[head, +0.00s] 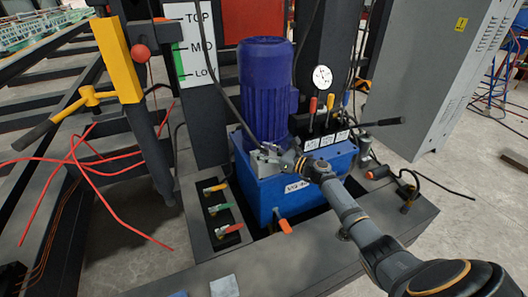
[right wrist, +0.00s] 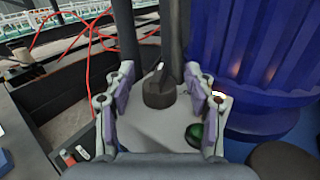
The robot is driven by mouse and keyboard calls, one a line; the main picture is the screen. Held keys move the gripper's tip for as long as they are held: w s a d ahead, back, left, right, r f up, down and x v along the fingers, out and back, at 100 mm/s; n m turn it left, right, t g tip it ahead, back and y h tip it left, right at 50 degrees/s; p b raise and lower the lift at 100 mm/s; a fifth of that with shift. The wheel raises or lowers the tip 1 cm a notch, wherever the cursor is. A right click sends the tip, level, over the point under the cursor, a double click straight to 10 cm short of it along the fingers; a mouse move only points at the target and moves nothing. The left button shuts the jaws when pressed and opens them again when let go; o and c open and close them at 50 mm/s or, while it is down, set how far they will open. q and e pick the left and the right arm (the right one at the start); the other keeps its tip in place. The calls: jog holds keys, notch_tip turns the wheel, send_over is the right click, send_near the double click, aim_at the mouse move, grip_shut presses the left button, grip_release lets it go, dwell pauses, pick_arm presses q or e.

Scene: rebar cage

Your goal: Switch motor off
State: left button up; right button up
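The blue motor (head: 266,88) stands upright on a blue power unit (head: 300,190) in the head view. Its ribbed side fills the right of the right wrist view (right wrist: 262,55). A black rotary knob (right wrist: 158,92) with a pale pointer mark sits on a grey panel beside the motor. A green button (right wrist: 195,134) is on the same panel. My right gripper (right wrist: 160,78) is open, with its fingers on either side of the knob; I cannot tell whether they touch it. In the head view my right gripper (head: 268,160) is at the motor's base and hides the knob. My left gripper is not in view.
A pressure gauge (head: 322,78) and several coloured levers stand right of the motor. Several coloured valve handles (head: 222,210) lie in front left. A grey cabinet (head: 440,75) stands at the right. Red hoses (head: 90,165) hang at the left.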

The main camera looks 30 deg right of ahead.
jog(key=v, duration=1.2)
jog(key=n+g+h+p, duration=0.3)
jog(key=n+h+p, duration=0.3)
jog(key=n, duration=2.9)
send_near(268, 151)
jog(key=shift+m+y, duration=0.3)
jog(key=shift+y, duration=0.3)
jog(key=x, duration=0.4)
jog(key=shift+w+d+f+b, duration=0.1)
jog(key=shift+d+f+b, duration=0.25)
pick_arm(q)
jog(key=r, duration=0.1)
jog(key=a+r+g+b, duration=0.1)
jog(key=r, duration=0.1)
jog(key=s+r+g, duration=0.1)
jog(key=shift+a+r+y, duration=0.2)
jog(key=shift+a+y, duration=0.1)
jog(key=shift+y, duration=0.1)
pick_arm(e)
jog(key=x, duration=0.6)
jog(key=shift+r, duration=0.1)
